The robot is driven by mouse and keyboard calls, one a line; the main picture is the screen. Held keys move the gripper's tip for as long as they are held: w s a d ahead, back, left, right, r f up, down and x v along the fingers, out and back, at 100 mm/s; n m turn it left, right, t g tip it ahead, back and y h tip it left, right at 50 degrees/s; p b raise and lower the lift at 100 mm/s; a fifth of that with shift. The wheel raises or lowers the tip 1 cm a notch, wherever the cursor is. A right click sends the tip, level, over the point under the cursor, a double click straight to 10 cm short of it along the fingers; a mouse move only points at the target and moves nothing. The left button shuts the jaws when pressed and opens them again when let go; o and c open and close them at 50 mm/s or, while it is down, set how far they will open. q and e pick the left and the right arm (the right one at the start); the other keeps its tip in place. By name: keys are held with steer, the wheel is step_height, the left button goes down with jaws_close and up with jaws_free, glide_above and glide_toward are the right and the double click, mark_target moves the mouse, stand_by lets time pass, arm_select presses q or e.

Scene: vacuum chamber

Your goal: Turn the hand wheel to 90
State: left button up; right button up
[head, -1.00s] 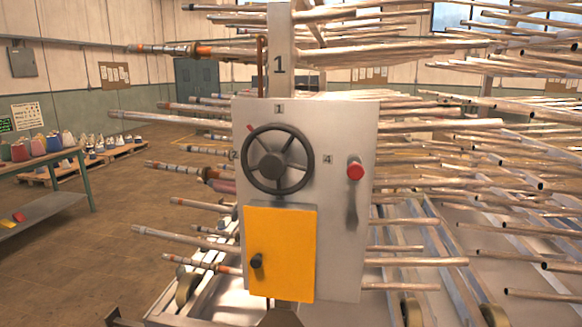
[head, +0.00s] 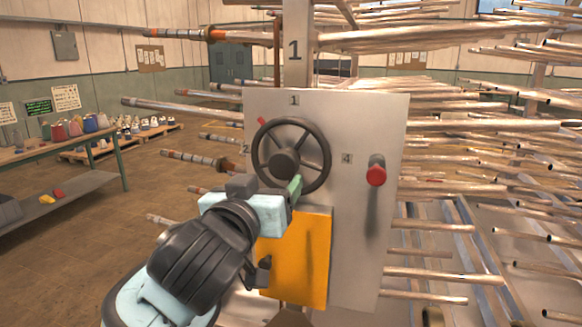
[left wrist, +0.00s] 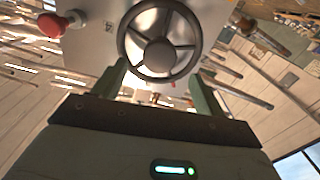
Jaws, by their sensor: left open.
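The dark hand wheel (head: 284,162), with spokes and a round hub, is mounted on the grey upright panel (head: 375,120). A small red mark (head: 262,121) shows at the wheel's upper left, between the labels 1 and 2. My left gripper (head: 270,186) is open and empty at the wheel's lower edge, in front of the panel. In the left wrist view the wheel (left wrist: 158,52) lies ahead between and beyond the two spread fingers (left wrist: 157,82). I cannot tell whether a finger touches the rim. My right gripper is not in view.
A red knob (head: 376,175) sticks out right of the wheel, below label 4. A yellow door (head: 310,260) with a black knob (head: 264,268) is under the wheel. Long metal pipes (head: 450,155) jut out on both sides. A table (head: 110,157) stands far left.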

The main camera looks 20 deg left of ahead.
mark_target(282, 170)
arm_select(q)
steer(key=shift+w+d, duration=0.1)
steer(key=shift+w, duration=3.8)
steer(key=shift+c, duration=0.3)
steer(key=c, duration=1.3)
steer(key=shift+f, duration=0.1)
